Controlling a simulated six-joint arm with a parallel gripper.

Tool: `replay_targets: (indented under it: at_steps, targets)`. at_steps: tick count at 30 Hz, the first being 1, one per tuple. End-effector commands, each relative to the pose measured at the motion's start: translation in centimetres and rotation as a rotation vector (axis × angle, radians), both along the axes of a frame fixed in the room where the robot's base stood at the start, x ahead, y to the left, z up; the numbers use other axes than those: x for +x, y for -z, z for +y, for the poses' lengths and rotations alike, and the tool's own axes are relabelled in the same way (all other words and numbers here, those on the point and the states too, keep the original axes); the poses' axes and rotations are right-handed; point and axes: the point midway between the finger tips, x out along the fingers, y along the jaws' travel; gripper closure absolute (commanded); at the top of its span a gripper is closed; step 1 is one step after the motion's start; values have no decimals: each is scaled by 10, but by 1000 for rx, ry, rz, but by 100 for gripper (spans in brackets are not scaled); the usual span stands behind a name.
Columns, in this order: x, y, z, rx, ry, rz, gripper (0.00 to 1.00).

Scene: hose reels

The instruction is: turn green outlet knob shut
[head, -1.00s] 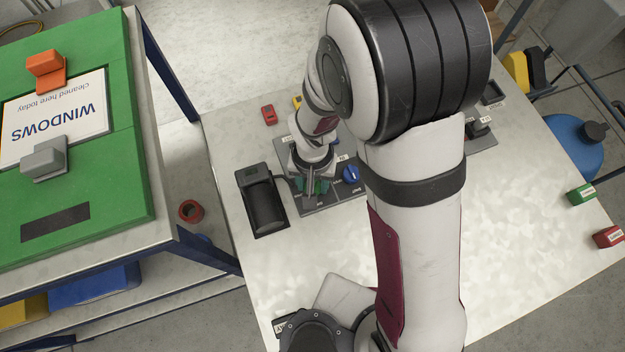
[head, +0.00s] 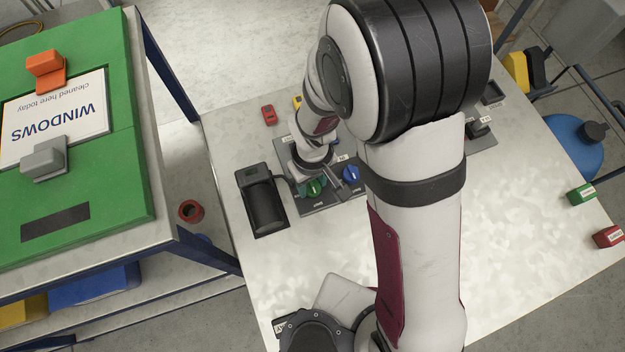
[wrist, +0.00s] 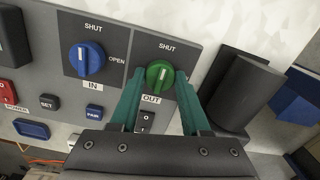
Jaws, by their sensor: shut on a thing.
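The green outlet knob (wrist: 159,74) sits on the grey panel (wrist: 205,25) above the OUT label. Its white mark stands roughly upright, toward the SHUT label above it. My gripper (wrist: 160,78) has its two teal fingers on either side of the knob and is shut on it. A finger covers the area right of the knob, so no OPEN label shows there. In the head view the green knob (head: 314,188) shows beside my gripper (head: 308,183), partly hidden by my wrist.
A blue IN knob (wrist: 87,58) is left of the green one, its mark also toward SHUT. A black rocker switch (wrist: 145,122) lies just below the green knob, between my fingers. A dark cylinder in a holder (wrist: 243,92) stands close on the right.

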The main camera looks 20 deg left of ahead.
Motion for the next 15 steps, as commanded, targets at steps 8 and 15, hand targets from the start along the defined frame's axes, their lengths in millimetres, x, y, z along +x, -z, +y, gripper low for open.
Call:
replay_targets:
  at_steps: [8,15]
  targets:
    - [0,-1,0,2,-29,-1,100]
    - [1,-1,0,1,-30,-2,100]
